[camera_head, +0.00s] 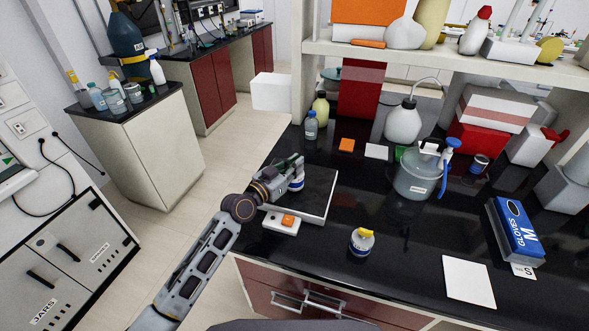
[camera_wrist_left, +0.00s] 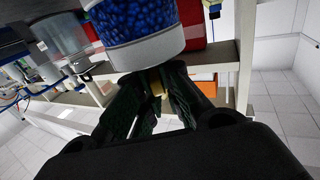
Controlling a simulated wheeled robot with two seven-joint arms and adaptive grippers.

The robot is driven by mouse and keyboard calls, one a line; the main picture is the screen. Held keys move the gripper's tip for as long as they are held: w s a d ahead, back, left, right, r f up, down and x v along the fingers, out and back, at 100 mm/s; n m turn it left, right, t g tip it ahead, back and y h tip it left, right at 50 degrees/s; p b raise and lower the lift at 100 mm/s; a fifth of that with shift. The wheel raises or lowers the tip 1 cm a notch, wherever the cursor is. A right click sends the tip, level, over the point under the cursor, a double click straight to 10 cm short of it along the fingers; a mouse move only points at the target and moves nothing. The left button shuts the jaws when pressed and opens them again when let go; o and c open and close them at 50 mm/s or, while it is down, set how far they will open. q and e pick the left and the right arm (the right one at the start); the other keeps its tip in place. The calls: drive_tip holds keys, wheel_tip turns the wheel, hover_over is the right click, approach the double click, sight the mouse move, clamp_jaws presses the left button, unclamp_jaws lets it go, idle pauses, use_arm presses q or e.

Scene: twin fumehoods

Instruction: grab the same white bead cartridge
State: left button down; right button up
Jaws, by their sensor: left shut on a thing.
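My left gripper (camera_head: 290,168) is shut on a bead cartridge (camera_head: 296,184), white with a blue band, over a black-topped white device (camera_head: 318,207). In the left wrist view, the cartridge (camera_wrist_left: 135,30) has a white end and a window filled with blue beads. The fingers (camera_wrist_left: 155,88) close around a small yellowish part of it. I cannot tell whether the cartridge touches the device. My right gripper is out of view.
A white box with an orange top part (camera_head: 282,222) sits at the device's front. A small bottle (camera_head: 311,125) stands behind. The front middle bench is mostly clear.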

use_arm(q)
wheel_tip(320, 180, up, 9)
drive_tip(key=shift+r, duration=0.15)
idle(0.4)
idle(0.5)
